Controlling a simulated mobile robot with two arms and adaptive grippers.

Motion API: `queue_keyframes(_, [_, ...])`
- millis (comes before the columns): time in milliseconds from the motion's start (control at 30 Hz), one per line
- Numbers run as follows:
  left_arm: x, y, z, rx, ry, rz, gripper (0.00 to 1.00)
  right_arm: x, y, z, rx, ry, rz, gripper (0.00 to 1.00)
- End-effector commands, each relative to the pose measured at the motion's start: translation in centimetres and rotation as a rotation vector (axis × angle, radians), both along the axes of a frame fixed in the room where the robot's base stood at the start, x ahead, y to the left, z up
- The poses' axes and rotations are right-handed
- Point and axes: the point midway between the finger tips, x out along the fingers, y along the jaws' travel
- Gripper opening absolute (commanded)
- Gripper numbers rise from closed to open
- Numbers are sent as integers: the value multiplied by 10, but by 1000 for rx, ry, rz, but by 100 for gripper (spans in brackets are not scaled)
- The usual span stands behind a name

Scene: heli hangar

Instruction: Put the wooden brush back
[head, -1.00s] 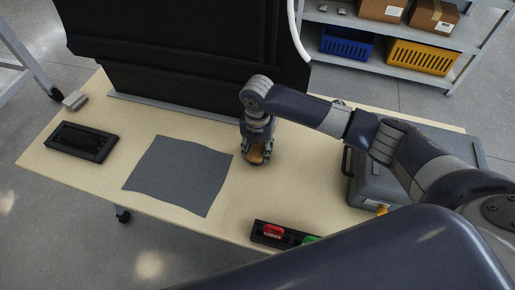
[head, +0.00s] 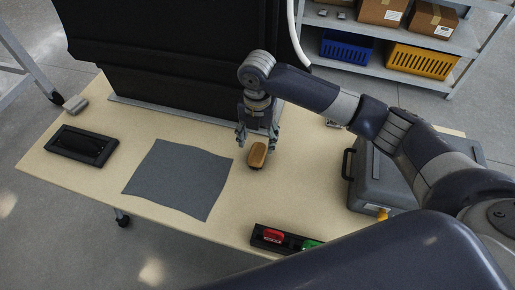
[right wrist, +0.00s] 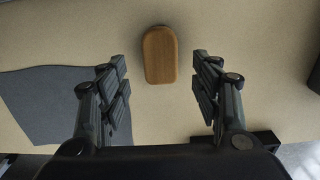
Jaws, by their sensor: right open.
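The wooden brush (head: 257,155) lies on the table, just right of the grey cloth (head: 180,177). In the right wrist view the brush (right wrist: 160,55) shows its brown wooden top, beyond and between the fingertips, touching neither. My right gripper (head: 257,137) is open and empty above the table, just behind the brush in the head view; its spread fingers also show in the right wrist view (right wrist: 160,85). My left gripper is not in view.
A black tray (head: 61,151) sits at the table's left end. A black holder (head: 262,241) with red and green items is at the front edge. A grey case (head: 385,190) stands at right. A black panel (head: 180,60) rises at the back.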

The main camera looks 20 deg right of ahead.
Motion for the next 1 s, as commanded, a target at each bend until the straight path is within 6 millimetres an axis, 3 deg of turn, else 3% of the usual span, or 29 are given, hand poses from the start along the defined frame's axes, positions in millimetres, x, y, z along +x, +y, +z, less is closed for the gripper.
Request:
queue_keyframes(100, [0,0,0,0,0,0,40,1,0,23,1,-3,-1,59])
queue_keyframes(300, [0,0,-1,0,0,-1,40,0,0,41,0,0,-1,59])
queue_keyframes(1000, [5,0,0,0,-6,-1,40,0,0,44,0,1,-1,59])
